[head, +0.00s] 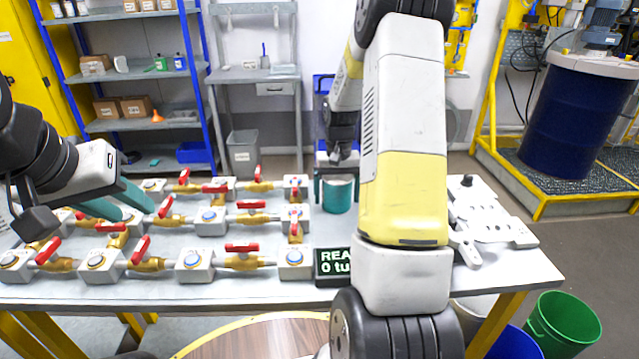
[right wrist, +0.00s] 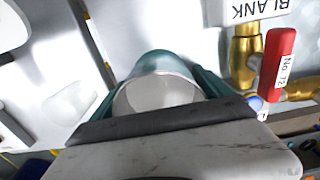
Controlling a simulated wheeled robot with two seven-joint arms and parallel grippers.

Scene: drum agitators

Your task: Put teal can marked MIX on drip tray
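A teal can (head: 338,197) with an open top stands upright at the middle of the table, right of the valves. No MIX mark shows. The can also shows in the right wrist view (right wrist: 160,92), its inside pale grey. My right gripper (head: 337,187) is over the can from above, with one teal finger on each side. The fingers lie close along its sides, but I cannot tell whether they press on it. My left gripper (head: 118,202) is open and empty above the valves at the left. I cannot surely pick out the drip tray; my right arm hides part of the table.
Rows of brass valves (head: 246,262) with red handles fill the table's left side. A dark display (head: 332,268) stands at the front edge. White fixtures (head: 495,222) lie at the right. A blue drum (head: 578,122) stands over a yellow-edged grating (head: 508,165) beyond the table.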

